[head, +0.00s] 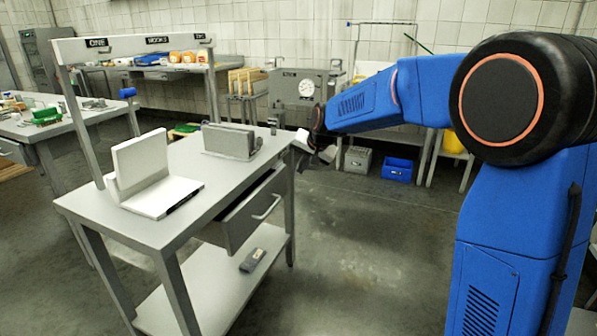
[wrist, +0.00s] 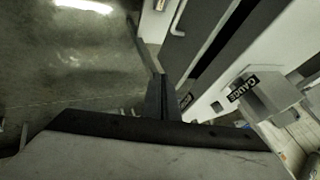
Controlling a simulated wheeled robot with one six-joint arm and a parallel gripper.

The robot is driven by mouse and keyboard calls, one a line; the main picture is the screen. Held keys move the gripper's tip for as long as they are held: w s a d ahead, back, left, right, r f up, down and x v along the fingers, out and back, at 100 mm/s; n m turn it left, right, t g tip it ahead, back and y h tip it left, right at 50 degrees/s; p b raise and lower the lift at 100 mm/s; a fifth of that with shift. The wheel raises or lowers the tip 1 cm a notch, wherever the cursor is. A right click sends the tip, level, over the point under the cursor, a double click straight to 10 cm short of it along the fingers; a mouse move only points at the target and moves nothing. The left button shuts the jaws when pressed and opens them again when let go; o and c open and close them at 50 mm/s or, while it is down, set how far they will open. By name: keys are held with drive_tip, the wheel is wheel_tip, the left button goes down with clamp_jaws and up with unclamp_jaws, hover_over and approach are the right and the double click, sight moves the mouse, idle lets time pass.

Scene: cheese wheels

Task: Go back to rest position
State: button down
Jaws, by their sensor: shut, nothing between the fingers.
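My blue arm reaches in from the right in the head view. My gripper (head: 314,146) is beyond the right edge of the grey table (head: 88,208), near its far corner, and looks small and partly dark there. In the wrist view, my gripper (wrist: 163,98) shows its dark fingers shut together, with nothing held. The table's open drawer (head: 252,212) has a bright handle. A white L-shaped stand (head: 165,195) and a grey block-like holder (head: 229,141) are on the tabletop.
A labelled grey block reading GAUGE (wrist: 265,98) is at the right of the wrist view. A blue crate (head: 397,170) and a grey crate (head: 357,159) stand on the floor behind. A dark object (head: 252,260) lies on the table's lower shelf. The floor right of the table is clear.

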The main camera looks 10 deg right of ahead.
drive_tip(key=s+d+r+n, duration=0.1)
drive_tip(key=s+d+r, duration=0.15)
drive_tip(key=s, duration=0.35)
drive_tip(key=s+d+r, duration=0.1)
drive_tip(key=s+d, duration=0.2)
drive_tip(key=s, duration=0.4)
drive_tip(key=s+d+f+n+h, duration=0.1)
drive_tip(key=s+d, duration=0.3)
drive_tip(key=s, duration=0.8)
drive_tip(key=s+d+f+n+g+h, duration=0.1)
drive_tip(key=s+d+f, duration=0.2)
drive_tip(key=s, duration=0.9)
drive_tip(key=s+d+f+n+g, duration=0.1)
drive_tip(key=s+d+f, duration=0.2)
drive_tip(key=s, duration=0.9)
drive_tip(key=shift+s+d+f+n+h, duration=0.2)
drive_tip(key=shift+d+n+h, duration=0.15)
drive_tip(key=shift+d, duration=0.45)
